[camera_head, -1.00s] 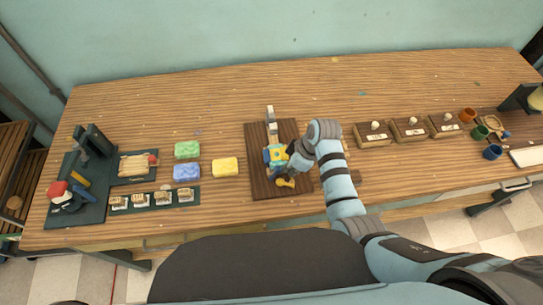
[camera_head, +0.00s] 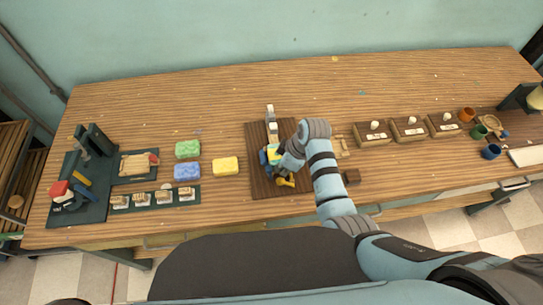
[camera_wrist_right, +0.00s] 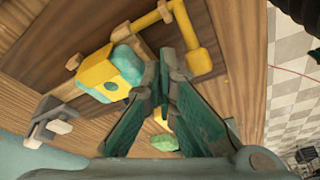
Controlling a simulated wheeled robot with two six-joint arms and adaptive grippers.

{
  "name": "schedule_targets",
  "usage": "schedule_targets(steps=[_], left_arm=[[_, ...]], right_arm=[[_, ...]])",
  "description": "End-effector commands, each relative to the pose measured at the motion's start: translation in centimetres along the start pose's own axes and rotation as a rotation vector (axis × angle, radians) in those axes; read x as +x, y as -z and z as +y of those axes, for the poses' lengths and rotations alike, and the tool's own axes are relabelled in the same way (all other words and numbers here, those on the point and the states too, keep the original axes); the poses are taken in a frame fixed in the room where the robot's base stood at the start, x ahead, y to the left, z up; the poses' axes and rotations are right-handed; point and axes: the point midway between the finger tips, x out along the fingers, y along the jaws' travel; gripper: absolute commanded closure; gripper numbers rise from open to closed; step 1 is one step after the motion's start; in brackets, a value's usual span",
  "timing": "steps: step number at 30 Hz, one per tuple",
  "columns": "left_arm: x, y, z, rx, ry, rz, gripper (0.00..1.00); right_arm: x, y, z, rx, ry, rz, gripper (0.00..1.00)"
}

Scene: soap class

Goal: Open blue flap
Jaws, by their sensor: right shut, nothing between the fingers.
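A small press-like device with a yellow and blue block (camera_head: 266,156) stands on a dark wooden board (camera_head: 259,183). In the right wrist view, the block shows as a blue-teal body (camera_wrist_right: 129,60) behind a yellow plate (camera_wrist_right: 103,76), with a yellow handle bar (camera_wrist_right: 192,32) beside it. I cannot tell which blue part is the flap or whether it is open. My right gripper (camera_head: 279,165) is over the device, partly hiding it. In the wrist view its fingertips (camera_wrist_right: 165,65) are close together with nothing between them, right beside the blue body. My left gripper is not in view.
Green (camera_head: 187,149), blue (camera_head: 187,171) and yellow (camera_head: 225,166) sponge-like blocks lie left of the board. Wooden boxes (camera_head: 372,133) with white knobs and coloured cups (camera_head: 490,152) stand to the right. The table behind the board is clear.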

Motion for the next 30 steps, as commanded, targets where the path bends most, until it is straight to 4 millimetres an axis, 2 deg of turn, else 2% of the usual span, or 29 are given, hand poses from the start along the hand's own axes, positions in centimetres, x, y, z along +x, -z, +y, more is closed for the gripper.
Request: schedule_targets(steps=[14, 30], left_arm=[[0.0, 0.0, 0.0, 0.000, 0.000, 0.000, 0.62], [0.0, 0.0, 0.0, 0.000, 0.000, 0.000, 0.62]], right_arm=[[0.1, 0.5, -0.3, 0.000, 0.001, 0.002, 1.00], [0.6, 2.0, -1.1, -0.002, 0.001, 0.006, 1.00]])
